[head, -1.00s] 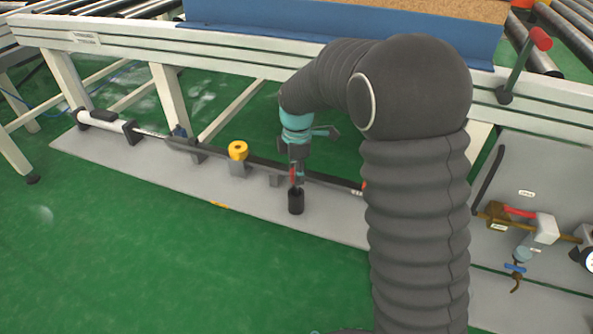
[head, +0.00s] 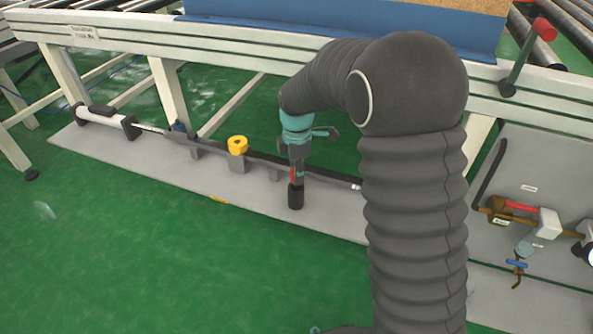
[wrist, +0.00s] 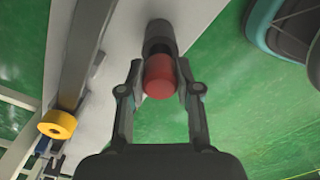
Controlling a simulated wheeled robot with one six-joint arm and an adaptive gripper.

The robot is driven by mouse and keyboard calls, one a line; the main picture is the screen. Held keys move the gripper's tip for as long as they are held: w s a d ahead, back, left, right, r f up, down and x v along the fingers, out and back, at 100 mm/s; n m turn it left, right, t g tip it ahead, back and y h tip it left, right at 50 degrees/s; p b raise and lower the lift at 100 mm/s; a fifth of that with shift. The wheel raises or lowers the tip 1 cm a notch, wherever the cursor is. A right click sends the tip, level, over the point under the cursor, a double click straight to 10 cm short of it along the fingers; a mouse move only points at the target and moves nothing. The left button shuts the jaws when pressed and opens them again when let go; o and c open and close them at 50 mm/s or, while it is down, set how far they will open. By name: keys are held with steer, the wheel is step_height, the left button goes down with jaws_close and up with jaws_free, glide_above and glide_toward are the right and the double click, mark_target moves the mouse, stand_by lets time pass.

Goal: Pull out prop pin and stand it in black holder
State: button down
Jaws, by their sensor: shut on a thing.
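The prop pin (wrist: 160,76) shows its red end between the fingers in the wrist view, and a bit of red shows in the head view (head: 292,174). My gripper (head: 295,172) is shut on the pin and points down; its fingers also show in the wrist view (wrist: 160,80). The black holder (head: 296,196) is an upright dark cylinder on the grey base plate, right below my gripper. In the wrist view the holder (wrist: 160,32) lies just beyond the red end. The pin looks upright, with its lower end in the holder's mouth; how deep is hidden.
A yellow knob (head: 238,145) stands on a block left of the holder. A long dark bar (head: 215,150) runs along the grey plate (head: 130,155) behind it. The white conveyor frame (head: 230,50) stands above. A panel with valves (head: 515,225) is at right. Green floor in front is clear.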

steer(key=shift+f+b, duration=0.35)
steer(key=shift+f, duration=0.3)
steer(key=c, duration=0.7)
jaws_free()
step_height(320, 180, up, 12)
